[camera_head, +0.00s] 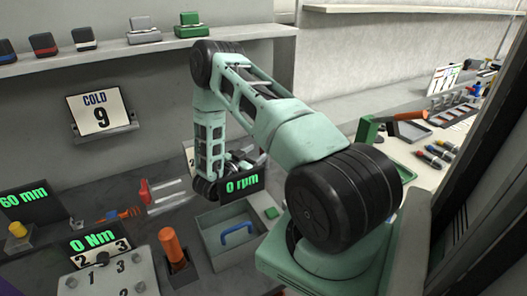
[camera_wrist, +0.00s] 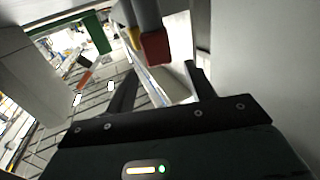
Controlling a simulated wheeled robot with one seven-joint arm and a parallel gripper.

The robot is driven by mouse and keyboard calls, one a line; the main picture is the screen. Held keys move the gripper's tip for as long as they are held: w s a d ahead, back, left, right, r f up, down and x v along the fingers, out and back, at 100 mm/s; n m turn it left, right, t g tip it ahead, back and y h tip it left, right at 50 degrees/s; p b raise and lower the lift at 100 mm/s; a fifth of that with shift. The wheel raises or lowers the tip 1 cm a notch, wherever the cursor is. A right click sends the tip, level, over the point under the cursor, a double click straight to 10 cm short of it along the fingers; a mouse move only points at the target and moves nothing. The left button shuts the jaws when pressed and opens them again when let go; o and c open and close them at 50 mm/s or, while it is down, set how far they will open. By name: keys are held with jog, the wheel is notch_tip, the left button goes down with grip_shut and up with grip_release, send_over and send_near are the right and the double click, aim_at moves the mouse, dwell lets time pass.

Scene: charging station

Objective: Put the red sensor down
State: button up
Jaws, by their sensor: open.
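My gripper (camera_wrist: 160,74) is open, with its two dark fingers apart in the wrist view. A red block on a grey body (camera_wrist: 156,46), which may be the red sensor, shows just beyond the fingertips. I cannot tell whether it touches a finger. In the head view my wrist hangs low at centre, and the fingers are not clearly seen. A red piece (camera_head: 145,191) with pale grey bars shows left of my wrist; I cannot tell if it is the same thing.
A shelf (camera_head: 150,50) at the back left holds several small blocks, one with a red band (camera_head: 44,43). A "0 rpm" display (camera_head: 241,185) stands close to my wrist. A grey tray (camera_head: 212,236) with a blue handle (camera_head: 237,234) and an orange-handled tool (camera_head: 172,248) stand in front.

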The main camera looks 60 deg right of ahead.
jog(key=a+b, duration=0.1)
jog(key=a, duration=0.5)
jog(key=shift+w+a+r, duration=0.15)
jog(key=shift+w+a, duration=0.1)
jog(key=shift+w, duration=0.1)
